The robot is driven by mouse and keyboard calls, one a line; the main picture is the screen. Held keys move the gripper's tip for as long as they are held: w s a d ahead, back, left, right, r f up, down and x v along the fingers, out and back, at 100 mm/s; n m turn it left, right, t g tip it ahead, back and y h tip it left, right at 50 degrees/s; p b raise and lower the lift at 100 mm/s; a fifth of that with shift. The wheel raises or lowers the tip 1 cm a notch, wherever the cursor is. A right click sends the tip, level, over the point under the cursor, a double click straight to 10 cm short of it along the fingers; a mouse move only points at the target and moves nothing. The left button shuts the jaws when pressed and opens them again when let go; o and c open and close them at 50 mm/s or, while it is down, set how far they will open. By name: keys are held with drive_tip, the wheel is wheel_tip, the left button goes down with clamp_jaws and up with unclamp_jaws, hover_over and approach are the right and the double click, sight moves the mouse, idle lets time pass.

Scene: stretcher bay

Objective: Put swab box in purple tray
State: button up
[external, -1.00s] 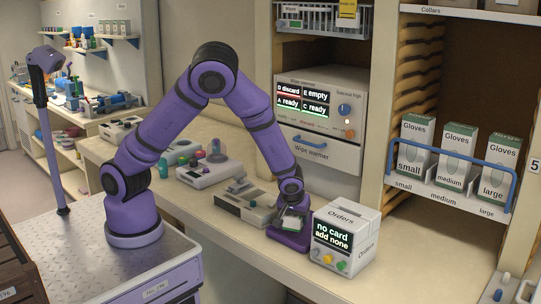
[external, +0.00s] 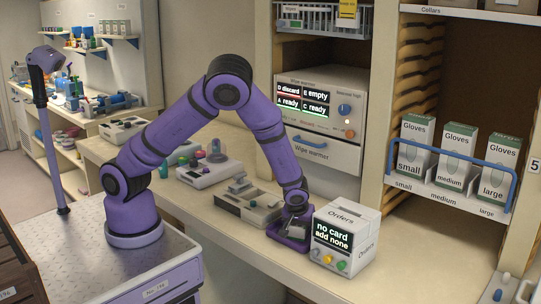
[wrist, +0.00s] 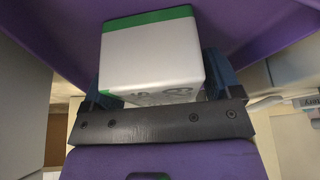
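The swab box (wrist: 150,62), white with a green edge and dark lettering, sits between the two blue fingers of my gripper (wrist: 157,88) in the wrist view. The fingers are against its sides. The purple tray (wrist: 62,45) spreads around and behind the box there. In the external view my gripper (external: 297,222) is lowered over the purple tray (external: 289,244) on the counter. The box is low at the tray, mostly hidden by the gripper. I cannot tell whether it touches the tray floor.
A white Orders box (external: 345,236) stands right beside the tray. A grey device with compartments (external: 247,207) is close on the left. The wipe warmer (external: 320,118) is behind. Counter is free at the front right.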

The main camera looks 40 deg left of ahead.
drive_tip(key=shift+r, duration=0.15)
drive_tip(key=v, duration=1.1)
drive_tip(key=shift+s+r, duration=0.1)
drive_tip(key=shift+r, duration=0.35)
drive_tip(key=s+a+r+m+g+h, duration=0.1)
drive_tip(key=a+r+h, duration=0.1)
drive_tip(key=a+r, duration=0.8)
drive_tip(key=s+a+r+m+g+h, duration=0.1)
drive_tip(key=a+r, duration=0.6)
drive_tip(key=a, duration=0.5)
drive_tip(key=s+a+r+m+t, duration=0.1)
drive_tip(key=s+a+r, duration=0.3)
drive_tip(key=s+a, duration=0.2)
drive_tip(key=s+a+r+m+t+y, duration=0.1)
drive_tip(key=s+a+r, duration=0.4)
drive_tip(key=s, duration=0.5)
drive_tip(key=shift+a+r+m+t, duration=0.35)
drive_tip(key=shift+a+t, duration=0.15)
drive_tip(key=shift+a, duration=0.55)
